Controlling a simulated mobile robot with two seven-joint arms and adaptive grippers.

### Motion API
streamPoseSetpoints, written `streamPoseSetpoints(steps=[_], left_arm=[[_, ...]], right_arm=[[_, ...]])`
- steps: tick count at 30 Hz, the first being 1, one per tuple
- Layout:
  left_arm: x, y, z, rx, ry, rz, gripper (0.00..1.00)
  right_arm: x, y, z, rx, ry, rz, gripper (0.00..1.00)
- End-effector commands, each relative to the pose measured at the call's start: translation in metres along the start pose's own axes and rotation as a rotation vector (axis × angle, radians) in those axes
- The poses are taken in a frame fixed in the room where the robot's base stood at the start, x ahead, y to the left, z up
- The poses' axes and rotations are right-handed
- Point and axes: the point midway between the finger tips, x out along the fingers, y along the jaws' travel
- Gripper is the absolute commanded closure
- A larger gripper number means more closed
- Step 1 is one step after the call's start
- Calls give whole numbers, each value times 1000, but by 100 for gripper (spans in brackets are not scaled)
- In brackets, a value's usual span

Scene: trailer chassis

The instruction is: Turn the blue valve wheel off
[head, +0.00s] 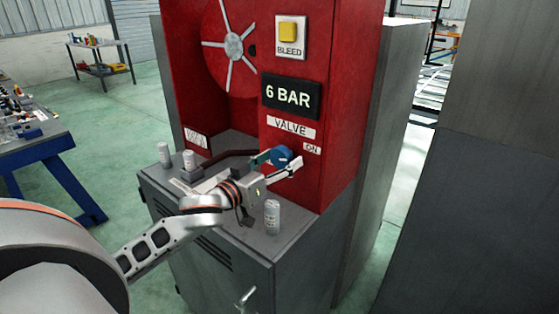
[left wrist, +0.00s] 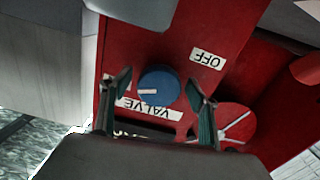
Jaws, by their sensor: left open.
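The blue valve wheel (head: 282,155) is on the red panel, below the VALVE label (head: 291,127) and left of the ON label (head: 312,148). In the upside-down left wrist view, the wheel (left wrist: 158,85) has a white mark pointing left, away from the OFF label (left wrist: 207,60). A label on that left side is partly hidden by a finger. My left gripper (head: 283,163) is open at the panel, one finger on each side of the wheel. In the left wrist view the gripper (left wrist: 158,92) shows gaps between fingers and wheel. My right gripper is not in view.
A can (head: 272,217) stands on the grey cabinet ledge near my left wrist. Two more cans (head: 164,155) (head: 189,161) stand at the ledge's left. A yellow BLEED button (head: 288,32) and a 6 BAR display (head: 291,96) sit above the wheel.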

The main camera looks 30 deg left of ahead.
Motion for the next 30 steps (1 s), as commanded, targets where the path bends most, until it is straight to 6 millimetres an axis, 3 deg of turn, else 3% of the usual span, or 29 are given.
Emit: streamPoseSetpoints(steps=[1,5,17,24,30], left_arm=[[0,0,0,0,0,0,47],[0,0,0,0,0,0,78],[0,0,-1,45,0,0,78],[0,0,-2,192,-2,0,78],[0,-1,-3,375,-1,0,78]], right_arm=[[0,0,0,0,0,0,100],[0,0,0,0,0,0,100],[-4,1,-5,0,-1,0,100],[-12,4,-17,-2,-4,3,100],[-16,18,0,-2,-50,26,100]])
